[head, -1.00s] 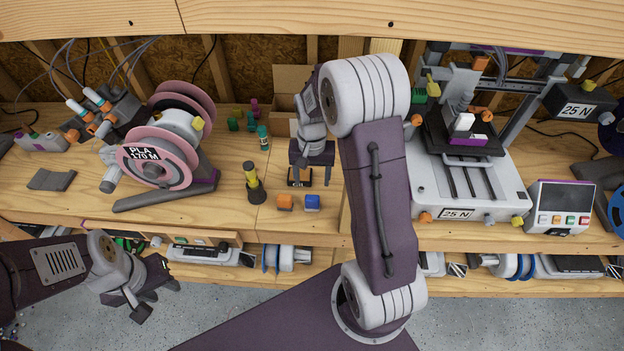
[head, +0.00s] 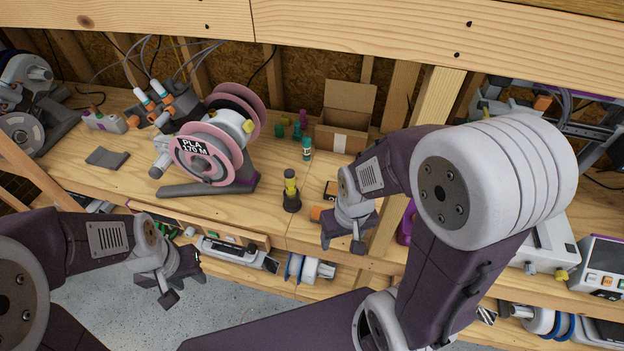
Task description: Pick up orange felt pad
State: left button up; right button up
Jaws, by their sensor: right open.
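A small orange piece (head: 316,213) lies on the bench near its front edge, partly hidden behind my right gripper. It looks block-like, and I cannot tell whether it is the felt pad. My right gripper (head: 342,245) is open and empty, pointing down in front of the bench edge, just right of and nearer than the orange piece. My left gripper (head: 186,289) is open and empty, low in front of the bench at left. The blue block is not visible now.
A black-and-yellow tool (head: 291,192) stands just behind the orange piece. A pink spool (head: 205,153) on its holder is at left, and an open cardboard box (head: 343,130) at the back. A lower shelf (head: 232,251) holds several devices. Bare bench lies around the grey pad (head: 107,158).

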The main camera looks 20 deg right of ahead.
aim_at(316, 209)
jog(key=z, duration=2.05)
jog(key=j+u, duration=0.1)
jog(key=u, duration=0.25)
jog(key=k+j+u, duration=0.1)
jog(key=u, duration=0.2)
jog(key=j+u, duration=0.2)
jog(key=u, duration=0.15)
jog(key=i+j+z, duration=0.1)
jog(key=j, duration=0.95)
jog(key=i+j, duration=0.1)
jog(key=j, duration=0.95)
jog(key=z, duration=0.05)
